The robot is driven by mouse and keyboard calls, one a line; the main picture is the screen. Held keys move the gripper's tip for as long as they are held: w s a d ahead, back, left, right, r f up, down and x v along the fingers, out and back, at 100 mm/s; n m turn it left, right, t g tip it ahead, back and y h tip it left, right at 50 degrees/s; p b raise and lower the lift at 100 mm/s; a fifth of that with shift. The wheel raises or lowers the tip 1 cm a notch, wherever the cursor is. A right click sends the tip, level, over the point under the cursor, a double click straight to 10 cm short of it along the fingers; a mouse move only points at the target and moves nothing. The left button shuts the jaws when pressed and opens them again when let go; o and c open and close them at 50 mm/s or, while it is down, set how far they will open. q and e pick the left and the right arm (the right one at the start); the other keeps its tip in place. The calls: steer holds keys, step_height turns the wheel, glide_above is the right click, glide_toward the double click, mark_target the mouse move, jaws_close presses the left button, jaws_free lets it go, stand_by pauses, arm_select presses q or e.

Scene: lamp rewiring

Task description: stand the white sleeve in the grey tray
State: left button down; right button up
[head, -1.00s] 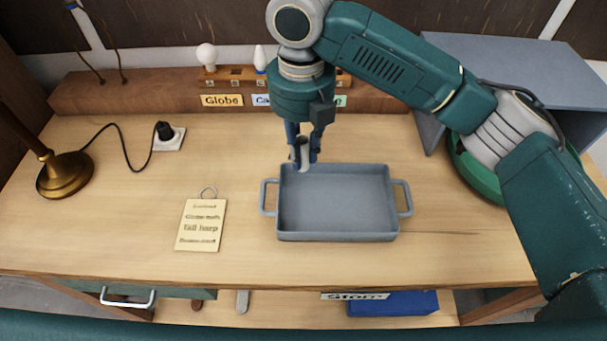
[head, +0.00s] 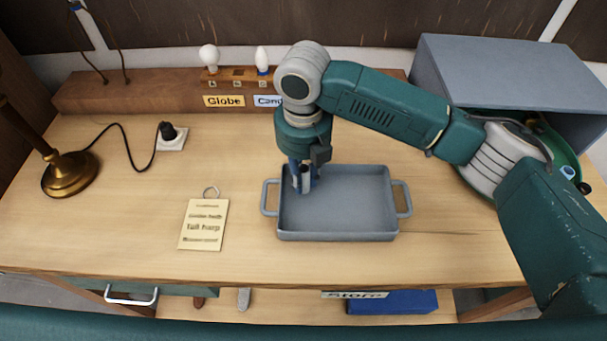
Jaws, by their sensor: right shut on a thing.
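The grey tray (head: 345,225) lies on the table's middle, with a handle at each side. My right gripper (head: 304,187) points down over the left part of the tray. It is shut on the white sleeve (head: 306,178), a small pale upright tube between the fingers. The sleeve's lower end is inside the tray's outline; I cannot tell whether it touches the tray floor. The fingers partly hide the sleeve. The rest of the tray is empty. My left gripper is not in view.
A card (head: 204,224) lies left of the tray. A brass lamp base (head: 70,173) and a socket (head: 172,138) are at the left. A wooden bulb rack (head: 140,92) stands at the back. A grey box (head: 510,75) and a green round container (head: 570,150) are at the right.

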steer(key=o, duration=0.8)
step_height(320, 180, up, 12)
steer(key=b, duration=0.2)
steer(key=shift+r, duration=0.15)
